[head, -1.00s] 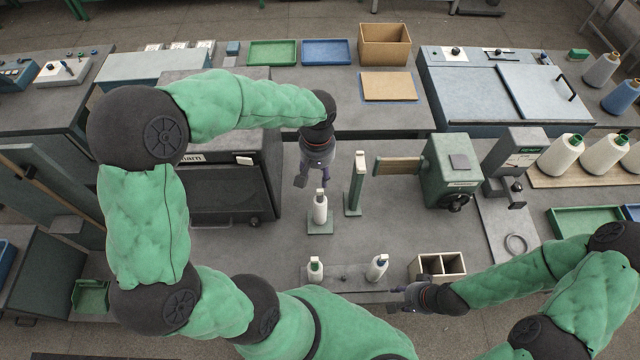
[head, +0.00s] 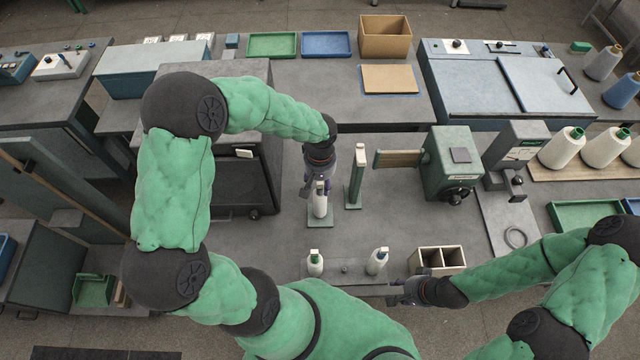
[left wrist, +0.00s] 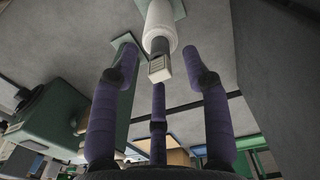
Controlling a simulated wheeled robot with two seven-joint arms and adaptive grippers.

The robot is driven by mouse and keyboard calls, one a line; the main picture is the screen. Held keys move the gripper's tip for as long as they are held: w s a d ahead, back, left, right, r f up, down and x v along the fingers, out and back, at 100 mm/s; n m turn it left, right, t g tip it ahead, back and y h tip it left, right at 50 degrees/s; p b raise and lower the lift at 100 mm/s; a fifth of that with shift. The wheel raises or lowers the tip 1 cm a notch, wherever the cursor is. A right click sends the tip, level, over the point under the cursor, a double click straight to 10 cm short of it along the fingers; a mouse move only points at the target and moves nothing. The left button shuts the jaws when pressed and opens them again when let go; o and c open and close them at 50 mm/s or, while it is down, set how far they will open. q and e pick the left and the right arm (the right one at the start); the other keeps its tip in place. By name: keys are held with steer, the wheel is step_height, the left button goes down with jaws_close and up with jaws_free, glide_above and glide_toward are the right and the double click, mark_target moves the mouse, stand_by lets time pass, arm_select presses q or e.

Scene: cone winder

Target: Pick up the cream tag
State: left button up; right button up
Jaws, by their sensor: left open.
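The likely cream tag (left wrist: 159,69) is a small pale block with dark lines at the near end of a white yarn package (left wrist: 160,25) in the left wrist view. In the head view the package (head: 319,206) stands upright on a small green base, its top partly hidden by my left gripper (head: 314,184). In the left wrist view, my left gripper (left wrist: 160,62) is open. Its purple-padded fingers are spread around the tag, with no clear contact. My right gripper (head: 397,291) is at the front edge by a divided box; its finger state is unclear.
A green upright post (head: 356,178) stands just right of the package. A green machine (head: 450,170) is further right. Two smaller white bobbins (head: 315,263) (head: 377,261) stand in front on a grey strip. A dark cabinet (head: 235,180) is at the left. The table between package and bobbins is clear.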

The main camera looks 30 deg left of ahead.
arm_select(q)
steer(key=c, duration=0.9)
steer(key=shift+r, duration=0.1)
